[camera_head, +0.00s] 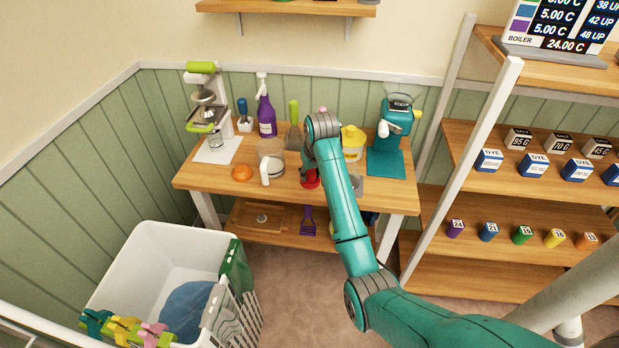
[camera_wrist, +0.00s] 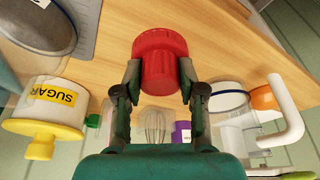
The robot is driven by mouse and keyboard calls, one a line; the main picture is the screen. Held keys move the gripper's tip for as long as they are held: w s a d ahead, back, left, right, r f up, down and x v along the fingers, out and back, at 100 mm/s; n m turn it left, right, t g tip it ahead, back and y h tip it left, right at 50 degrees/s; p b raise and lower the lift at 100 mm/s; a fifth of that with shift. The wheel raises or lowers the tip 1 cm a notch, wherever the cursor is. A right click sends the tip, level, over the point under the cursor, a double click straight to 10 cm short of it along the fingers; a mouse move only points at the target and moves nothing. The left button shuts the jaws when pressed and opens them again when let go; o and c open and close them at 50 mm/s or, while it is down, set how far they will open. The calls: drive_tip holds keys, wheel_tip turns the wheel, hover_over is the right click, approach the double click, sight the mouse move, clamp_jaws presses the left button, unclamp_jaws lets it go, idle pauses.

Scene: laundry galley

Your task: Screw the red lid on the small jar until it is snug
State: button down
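The red lid (camera_wrist: 160,62) is a ribbed, round piece between the two fingertips of my gripper (camera_wrist: 160,76) in the wrist view. The fingers press against its sides from left and right. In the head view the red lid (camera_head: 310,179) shows just below my gripper (camera_head: 312,166), low over the front middle of the wooden table. I cannot tell whether it touches the tabletop or anything beneath it. The small jar is not clearly seen. A small greyish piece (camera_head: 357,185) beside my arm may be it, partly hidden.
On the table (camera_head: 215,182), a glass jug (camera_head: 270,160) and an orange (camera_head: 242,173) stand left of my gripper. A yellow-lidded sugar pot (camera_head: 352,142) and a teal grinder (camera_head: 392,125) stand to the right. A purple spray bottle (camera_head: 266,115) stands behind.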

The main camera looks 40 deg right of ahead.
sight(311, 172)
drive_tip(key=shift+r, duration=3.5)
drive_tip(key=shift+w, duration=0.1)
